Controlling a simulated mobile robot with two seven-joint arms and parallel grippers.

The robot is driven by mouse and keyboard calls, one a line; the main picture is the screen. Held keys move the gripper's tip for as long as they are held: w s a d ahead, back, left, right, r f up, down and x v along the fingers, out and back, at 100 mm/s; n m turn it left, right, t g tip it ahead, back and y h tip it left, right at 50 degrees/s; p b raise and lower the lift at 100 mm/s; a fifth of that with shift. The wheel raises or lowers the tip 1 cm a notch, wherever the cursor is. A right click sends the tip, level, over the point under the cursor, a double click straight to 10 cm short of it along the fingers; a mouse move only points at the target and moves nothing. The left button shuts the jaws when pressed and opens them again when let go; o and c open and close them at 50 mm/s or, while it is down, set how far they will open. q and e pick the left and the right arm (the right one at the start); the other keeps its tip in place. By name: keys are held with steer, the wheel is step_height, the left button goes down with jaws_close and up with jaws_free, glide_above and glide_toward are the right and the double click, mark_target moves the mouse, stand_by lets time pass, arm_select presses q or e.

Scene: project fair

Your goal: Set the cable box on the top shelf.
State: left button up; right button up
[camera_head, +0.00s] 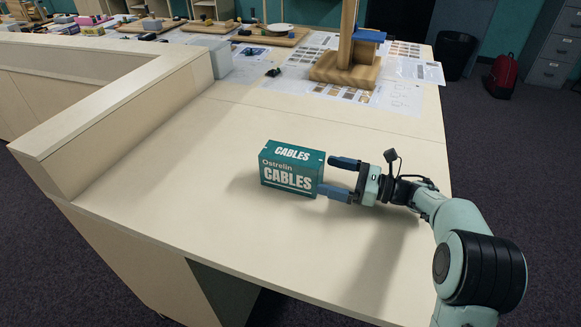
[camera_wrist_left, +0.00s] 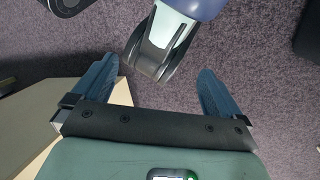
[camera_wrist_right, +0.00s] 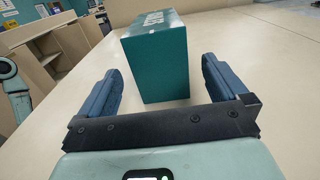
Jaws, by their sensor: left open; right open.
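The cable box (camera_head: 291,170) is a teal carton marked "CABLES", standing upright on the light wooden counter (camera_head: 220,215). My right gripper (camera_head: 338,178) is at its right end, with open fingers pointing at the box. In the right wrist view the box (camera_wrist_right: 158,66) stands just ahead, between the lines of the two fingers, and nothing is gripped. My left gripper (camera_wrist_left: 158,85) shows only in its own wrist view, open and empty over the carpet. I cannot make out the top shelf for certain.
A wooden stand (camera_head: 346,72) and printed sheets (camera_head: 408,98) lie farther back on the counter. A raised ledge (camera_head: 120,98) runs along the left. A black bin (camera_head: 455,55) and red case (camera_head: 502,75) stand on the floor. The counter around the box is clear.

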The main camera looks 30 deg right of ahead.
mark_target(301, 167)
steer(key=x, duration=0.8)
steer(key=shift+w+a+p, duration=0.15)
steer(key=shift+a+p, duration=0.05)
steer(key=shift+p, duration=0.2)
steer(key=shift+r, duration=0.1)
steer(key=c, duration=1.2)
arm_select(q)
steer(key=shift+s+d+r, duration=0.2)
steer(key=shift+s+r, duration=0.3)
steer(key=shift+s, duration=0.05)
arm_select(e)
steer(key=shift+c, duration=0.2)
arm_select(q)
steer(key=r+p, duration=0.1)
steer(key=s+r+g+p, duration=0.1)
steer(key=p, duration=0.1)
steer(key=shift+s+r, duration=0.1)
steer(key=shift+r, duration=0.2)
arm_select(e)
step_height(301, 167, up, 20)
